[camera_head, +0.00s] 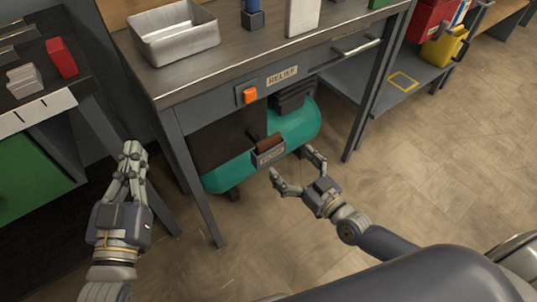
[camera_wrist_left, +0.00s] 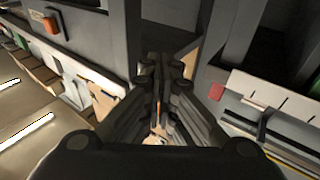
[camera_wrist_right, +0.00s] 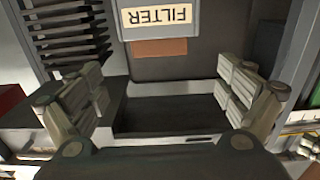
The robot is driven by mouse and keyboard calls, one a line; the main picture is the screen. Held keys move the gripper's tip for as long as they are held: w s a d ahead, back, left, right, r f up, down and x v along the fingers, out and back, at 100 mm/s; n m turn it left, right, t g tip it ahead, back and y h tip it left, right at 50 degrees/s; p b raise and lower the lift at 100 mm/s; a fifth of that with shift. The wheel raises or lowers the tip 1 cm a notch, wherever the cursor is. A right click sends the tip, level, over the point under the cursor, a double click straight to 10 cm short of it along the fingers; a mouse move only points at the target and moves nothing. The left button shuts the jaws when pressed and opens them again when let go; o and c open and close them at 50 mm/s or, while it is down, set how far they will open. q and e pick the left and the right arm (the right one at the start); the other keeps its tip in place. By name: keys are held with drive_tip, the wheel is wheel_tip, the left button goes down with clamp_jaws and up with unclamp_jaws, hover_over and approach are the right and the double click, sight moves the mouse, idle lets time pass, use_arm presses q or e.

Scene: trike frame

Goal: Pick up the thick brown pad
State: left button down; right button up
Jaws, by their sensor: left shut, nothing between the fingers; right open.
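The thick brown pad (camera_head: 268,141) stands in a small labelled holder (camera_head: 270,156) at the front of the teal compressor under the bench. In the right wrist view, a brown strip (camera_wrist_right: 160,48), which looks like the pad, shows beside the upside-down FILTER label. Its lower part is hidden. My right gripper (camera_head: 291,162) is open and empty, just in front and to the right of the holder, apart from the pad. Its spread fingers also show in the right wrist view (camera_wrist_right: 162,92). My left gripper (camera_head: 132,152) is shut and empty, left of the bench leg.
The bench top (camera_head: 245,55) overhangs the compressor (camera_head: 300,122), with a grey leg (camera_head: 195,175) at its left front. An orange switch (camera_head: 249,95) sits on the bench front. A metal tray (camera_head: 180,48) is above. The floor at right is clear.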

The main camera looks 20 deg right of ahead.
sight(270, 142)
drive_tip(key=b+x, duration=0.1)
drive_tip(key=x, duration=0.3)
drive_tip(key=shift+w+a, duration=0.2)
drive_tip(key=shift+w, duration=0.45)
drive_tip(key=b+x, duration=0.1)
drive_tip(key=x, duration=0.3)
drive_tip(key=shift+w+a+f, duration=0.1)
drive_tip(key=shift+w, duration=0.15)
drive_tip(key=shift+w+a, duration=0.15)
drive_tip(key=shift+w, duration=0.2)
use_arm(q)
drive_tip(key=s+r+t+h, duration=0.2)
drive_tip(key=s+r+t, duration=0.3)
drive_tip(key=r, duration=0.5)
drive_tip(key=shift+s+r+t+h, duration=0.25)
drive_tip(key=shift+r+t+h, duration=0.1)
drive_tip(key=shift+t, duration=0.55)
use_arm(e)
drive_tip(key=c, duration=1)
